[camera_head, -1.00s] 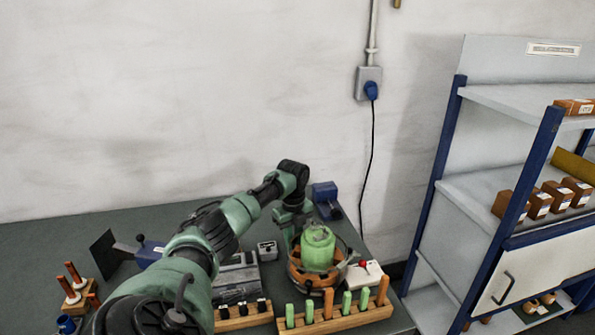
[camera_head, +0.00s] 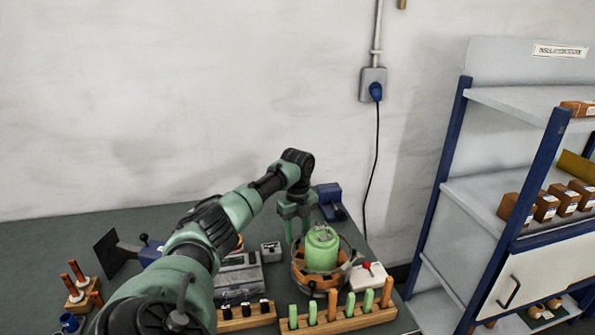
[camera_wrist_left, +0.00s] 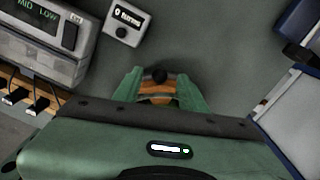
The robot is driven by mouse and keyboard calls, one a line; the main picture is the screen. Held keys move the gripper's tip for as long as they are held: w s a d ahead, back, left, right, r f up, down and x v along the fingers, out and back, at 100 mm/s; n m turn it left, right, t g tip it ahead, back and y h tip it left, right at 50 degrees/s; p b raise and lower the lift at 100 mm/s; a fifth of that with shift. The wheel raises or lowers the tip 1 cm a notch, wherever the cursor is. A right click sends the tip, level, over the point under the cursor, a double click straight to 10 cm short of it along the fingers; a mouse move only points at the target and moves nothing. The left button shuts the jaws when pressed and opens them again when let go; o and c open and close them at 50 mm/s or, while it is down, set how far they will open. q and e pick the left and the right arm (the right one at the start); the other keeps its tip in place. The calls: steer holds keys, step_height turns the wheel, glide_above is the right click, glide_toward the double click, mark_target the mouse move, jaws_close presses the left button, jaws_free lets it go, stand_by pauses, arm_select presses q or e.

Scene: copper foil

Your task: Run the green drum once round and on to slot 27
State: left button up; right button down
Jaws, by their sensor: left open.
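The green drum (camera_head: 321,248) stands upright in a round orange and grey holder (camera_head: 303,275) near the right end of the bench. My left gripper (camera_head: 296,212) points down just behind and left of the drum, apart from its green body. In the left wrist view my open gripper (camera_wrist_left: 158,82) has its two green fingers on either side of an orange-brown part (camera_wrist_left: 158,94) with a black knob. I cannot tell whether they touch it. No slot numbers are readable. My right gripper is not in view.
A wooden rack (camera_head: 345,319) with green and orange pegs stands in front of the drum. A white box with a red knob (camera_head: 367,266) is at its right, and a grey instrument (camera_head: 239,273) at its left. A blue device (camera_head: 330,201) stands behind. A shelf (camera_head: 480,185) is at right.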

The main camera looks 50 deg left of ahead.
arm_select(q)
steer(key=shift+r+b, duration=0.3)
steer(key=shift+r, duration=1.95)
